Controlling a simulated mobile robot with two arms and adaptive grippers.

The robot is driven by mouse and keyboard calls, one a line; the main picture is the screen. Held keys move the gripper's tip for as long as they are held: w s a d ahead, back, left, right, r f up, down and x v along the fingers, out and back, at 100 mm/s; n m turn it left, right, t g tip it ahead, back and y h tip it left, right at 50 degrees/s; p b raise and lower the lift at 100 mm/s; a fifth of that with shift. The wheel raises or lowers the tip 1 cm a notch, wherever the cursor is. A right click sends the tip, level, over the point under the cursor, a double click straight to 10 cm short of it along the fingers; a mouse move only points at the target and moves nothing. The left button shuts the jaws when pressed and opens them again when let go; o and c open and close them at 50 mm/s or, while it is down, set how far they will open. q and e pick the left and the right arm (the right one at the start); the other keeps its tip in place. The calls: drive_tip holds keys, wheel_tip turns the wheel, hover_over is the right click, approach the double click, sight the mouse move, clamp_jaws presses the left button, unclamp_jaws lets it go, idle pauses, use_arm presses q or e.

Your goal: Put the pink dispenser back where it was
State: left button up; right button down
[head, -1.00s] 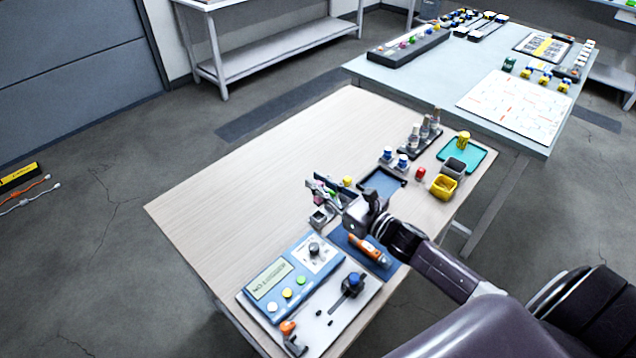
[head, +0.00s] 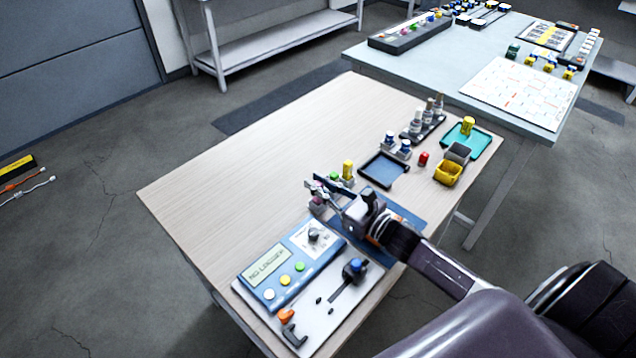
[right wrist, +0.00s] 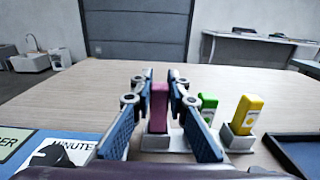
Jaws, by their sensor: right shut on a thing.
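My right gripper (head: 322,190) is shut on the pink dispenser (right wrist: 158,107), which stands upright between the blue-padded fingers in the right wrist view. The dispenser is at the small pale holder (right wrist: 157,143) at the near end of the row. Its lower end is at the holder's opening; I cannot tell whether it rests on the bottom. The green dispenser (right wrist: 208,107) and the yellow dispenser (right wrist: 246,114) stand just to the right in their own holders. In the head view the fingers partly hide the pink dispenser (head: 317,199). My left gripper is not in view.
A blue device with a display (head: 290,262) lies on the near part of the table. A dark blue tray (head: 384,170), a yellow bin (head: 447,173) and a teal tray (head: 480,141) are farther back. The table's left side (head: 240,170) is clear.

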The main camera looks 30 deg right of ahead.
drive_tip(key=shift+f+b, duration=0.5)
drive_tip(key=c, duration=1.8)
unclamp_jaws()
drive_tip(key=shift+s, duration=0.1)
